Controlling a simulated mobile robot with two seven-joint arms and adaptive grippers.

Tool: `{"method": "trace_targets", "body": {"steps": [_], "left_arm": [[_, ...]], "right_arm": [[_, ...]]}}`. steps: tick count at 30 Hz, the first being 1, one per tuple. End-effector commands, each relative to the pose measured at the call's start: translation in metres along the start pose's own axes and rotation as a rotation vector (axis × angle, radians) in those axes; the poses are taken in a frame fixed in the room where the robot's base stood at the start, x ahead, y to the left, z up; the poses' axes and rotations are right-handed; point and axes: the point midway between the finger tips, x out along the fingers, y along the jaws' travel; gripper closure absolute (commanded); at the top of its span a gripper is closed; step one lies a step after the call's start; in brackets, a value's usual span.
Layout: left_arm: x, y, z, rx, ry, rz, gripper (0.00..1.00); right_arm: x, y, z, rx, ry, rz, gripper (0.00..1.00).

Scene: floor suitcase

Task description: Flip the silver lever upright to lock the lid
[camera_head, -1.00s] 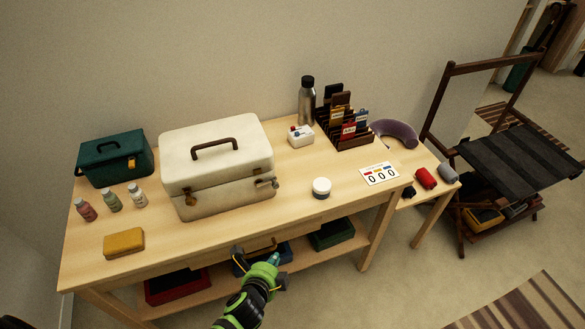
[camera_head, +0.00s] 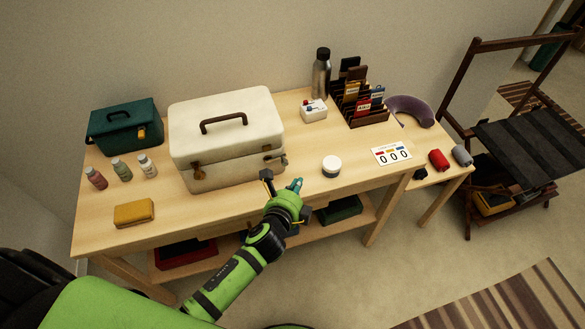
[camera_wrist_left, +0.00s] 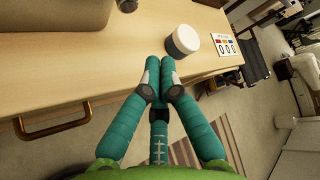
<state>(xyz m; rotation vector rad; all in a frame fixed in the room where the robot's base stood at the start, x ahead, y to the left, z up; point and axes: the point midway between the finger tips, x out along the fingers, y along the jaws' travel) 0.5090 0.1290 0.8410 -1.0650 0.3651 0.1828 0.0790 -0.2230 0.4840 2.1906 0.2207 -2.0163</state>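The cream case (camera_head: 225,165) stands on the wooden table with its lid (camera_head: 228,125) down. The small silver lever (camera_head: 283,160) is at the front right of the case; its exact angle is too small to tell. A brass latch (camera_head: 197,172) hangs at the front left. My left gripper (camera_head: 297,184) is below and right of the lever, near the table's front edge, apart from the case. In the left wrist view its teal fingers (camera_wrist_left: 160,68) come together at the tips with nothing between them. The case (camera_wrist_left: 60,14) shows at top left there. My right gripper is out of view.
A white jar (camera_head: 331,167) stands just right of my left gripper. A counter card (camera_head: 391,154) lies farther right. The table front between block and gripper is clear.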

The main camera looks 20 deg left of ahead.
Motion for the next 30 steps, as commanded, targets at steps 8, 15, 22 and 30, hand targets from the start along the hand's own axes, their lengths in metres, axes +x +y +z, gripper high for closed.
{"method": "trace_targets", "body": {"steps": [8, 15, 22, 30], "left_arm": [[0.056, -0.001, -0.001, -0.002, -0.001, -0.001, 1.0], [0.056, -0.004, 0.019, 0.0, 0.0, 0.002, 1.0], [0.046, -0.001, 0.031, -0.001, 0.0, 0.0, 1.0], [0.046, 0.0, 0.031, -0.001, 0.0, 0.0, 1.0]], "right_arm": [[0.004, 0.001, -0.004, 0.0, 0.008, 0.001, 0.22], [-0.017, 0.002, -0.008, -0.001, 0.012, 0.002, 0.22], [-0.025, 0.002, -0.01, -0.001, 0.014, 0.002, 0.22], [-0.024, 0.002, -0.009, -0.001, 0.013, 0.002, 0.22]]}}
